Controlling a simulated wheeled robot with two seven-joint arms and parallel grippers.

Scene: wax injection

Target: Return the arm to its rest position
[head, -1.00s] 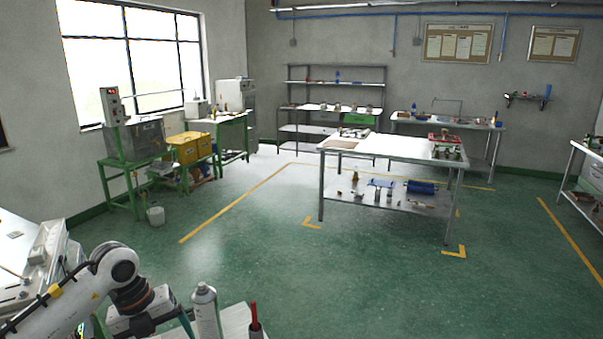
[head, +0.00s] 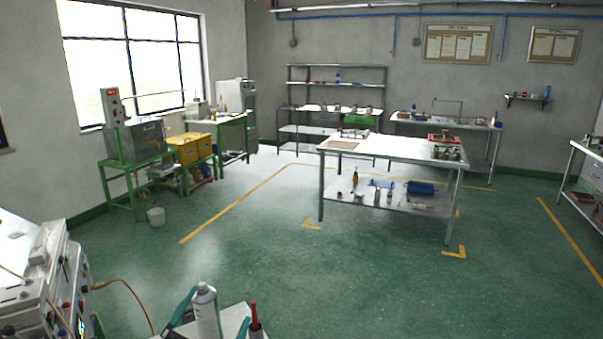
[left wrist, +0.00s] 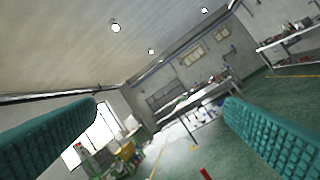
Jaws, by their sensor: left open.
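My left gripper (head: 212,312) shows only by its teal fingers at the bottom edge of the head view, beside a white spray can (head: 206,311). In the left wrist view its two teal fingers (left wrist: 165,125) stand wide apart with nothing held between them. The rest of my left arm is out of the head view. My right gripper is in neither view.
The spray can and a red-topped tool (head: 254,318) stand on a small light surface at the bottom. A white machine (head: 45,285) with cables stands at the lower left. A steel table (head: 400,150) stands farther back. The green floor (head: 300,270) between is clear.

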